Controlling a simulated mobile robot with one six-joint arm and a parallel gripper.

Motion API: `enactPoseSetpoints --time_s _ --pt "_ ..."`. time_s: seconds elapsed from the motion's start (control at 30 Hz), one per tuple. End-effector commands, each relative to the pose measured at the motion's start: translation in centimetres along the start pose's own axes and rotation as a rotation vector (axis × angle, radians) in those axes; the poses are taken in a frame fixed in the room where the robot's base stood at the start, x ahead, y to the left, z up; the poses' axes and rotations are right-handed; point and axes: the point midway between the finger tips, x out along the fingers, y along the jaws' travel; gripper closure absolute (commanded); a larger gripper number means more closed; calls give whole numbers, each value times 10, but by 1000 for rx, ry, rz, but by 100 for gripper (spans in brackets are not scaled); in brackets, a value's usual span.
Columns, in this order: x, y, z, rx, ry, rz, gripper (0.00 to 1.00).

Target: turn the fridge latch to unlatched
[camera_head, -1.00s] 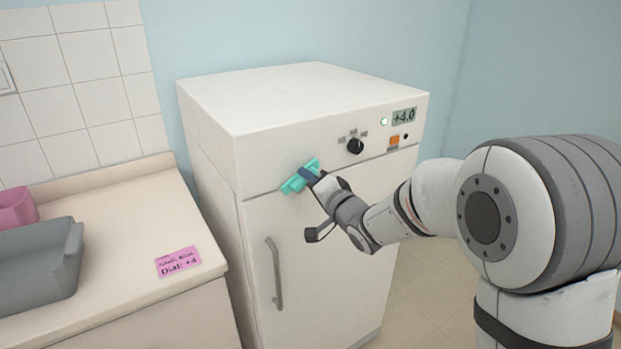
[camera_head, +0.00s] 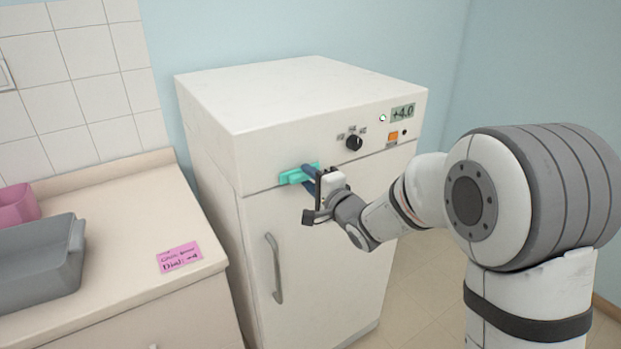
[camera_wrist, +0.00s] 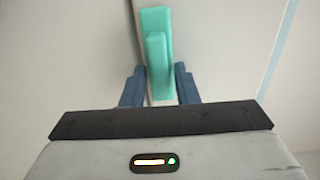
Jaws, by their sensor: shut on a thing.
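The teal fridge latch (camera_head: 297,175) sits at the seam between the white fridge's door (camera_head: 330,240) and its top panel. It lies roughly level along the seam in the head view. My gripper (camera_head: 311,178) is at the latch, with its blue fingers on it. In the wrist view, the latch (camera_wrist: 157,55) stands upright, its raised grip between the two fingers of my gripper (camera_wrist: 160,75). My gripper is shut on the latch. The door looks closed.
The fridge's top panel carries a black dial (camera_head: 354,142), an orange button (camera_head: 393,137) and a display (camera_head: 402,113) reading +4.0. A grey door handle (camera_head: 273,268) is below the latch. The counter at left holds a pink note (camera_head: 180,257) and a grey bin (camera_head: 40,262).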

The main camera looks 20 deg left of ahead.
Motion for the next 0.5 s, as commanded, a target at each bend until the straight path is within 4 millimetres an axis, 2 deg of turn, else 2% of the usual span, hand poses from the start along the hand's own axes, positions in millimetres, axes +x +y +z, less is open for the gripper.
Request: enactPoseSetpoints --time_s 0.3,0.33,0.43,0.5 --pt "0 1 0 4 1 2 96" --pt "0 1 0 4 1 2 71" --pt "0 1 0 3 1 2 63" --pt "0 1 0 3 1 1 62"
